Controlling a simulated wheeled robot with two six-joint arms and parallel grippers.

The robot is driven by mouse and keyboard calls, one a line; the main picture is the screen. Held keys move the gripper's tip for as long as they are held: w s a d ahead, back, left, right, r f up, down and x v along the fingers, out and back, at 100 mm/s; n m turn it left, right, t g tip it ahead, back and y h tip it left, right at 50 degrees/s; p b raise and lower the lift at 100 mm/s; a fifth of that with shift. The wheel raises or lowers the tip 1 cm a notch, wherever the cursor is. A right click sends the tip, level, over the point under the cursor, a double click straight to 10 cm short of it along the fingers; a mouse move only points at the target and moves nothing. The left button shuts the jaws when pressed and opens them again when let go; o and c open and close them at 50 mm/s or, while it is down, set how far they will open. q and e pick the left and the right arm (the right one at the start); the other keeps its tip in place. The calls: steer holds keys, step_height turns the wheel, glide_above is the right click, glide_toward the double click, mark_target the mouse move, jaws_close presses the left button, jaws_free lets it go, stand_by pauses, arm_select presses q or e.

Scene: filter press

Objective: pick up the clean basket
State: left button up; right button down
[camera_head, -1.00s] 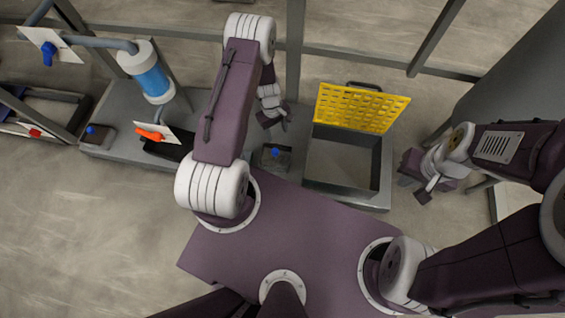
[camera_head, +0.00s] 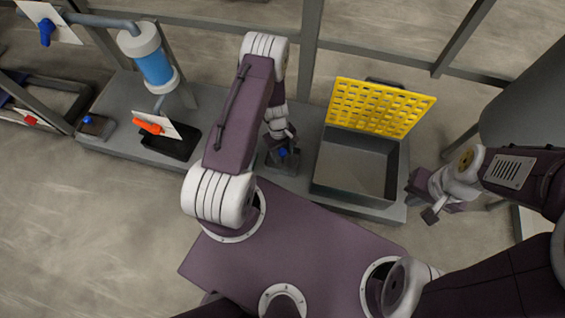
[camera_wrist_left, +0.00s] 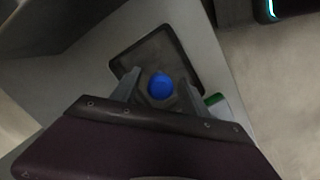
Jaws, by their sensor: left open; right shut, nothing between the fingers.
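A small dark basket (camera_head: 290,165) with a blue knob (camera_head: 283,153) stands on the grey bench, left of the open bin. I take it for the clean basket. My left gripper (camera_head: 278,148) is right above it, partly hiding it. In the left wrist view the blue knob (camera_wrist_left: 160,87) lies between the two open fingers of the left gripper (camera_wrist_left: 158,92), and the dark basket rim (camera_wrist_left: 178,50) surrounds it. I cannot tell whether the fingers touch the knob. My right gripper (camera_head: 432,215) is shut and empty, right of the bin.
The grey bin (camera_head: 358,165) has its yellow grid lid (camera_head: 380,107) raised. A similar blue-knobbed piece (camera_head: 97,127) stands at the bench's left end. A dark tray (camera_head: 172,145) with an orange-handled valve (camera_head: 150,126) and a blue cylinder (camera_head: 154,65) are left of my arm.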

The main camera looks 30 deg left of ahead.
arm_select(q)
step_height(320, 180, down, 2)
steer(key=shift+d+f+b, duration=0.1)
steer(key=shift+f+b, duration=0.1)
steer(key=shift+b, duration=0.1)
steer(key=shift+r, duration=0.1)
jaws_close()
steer(key=shift+r, duration=0.1)
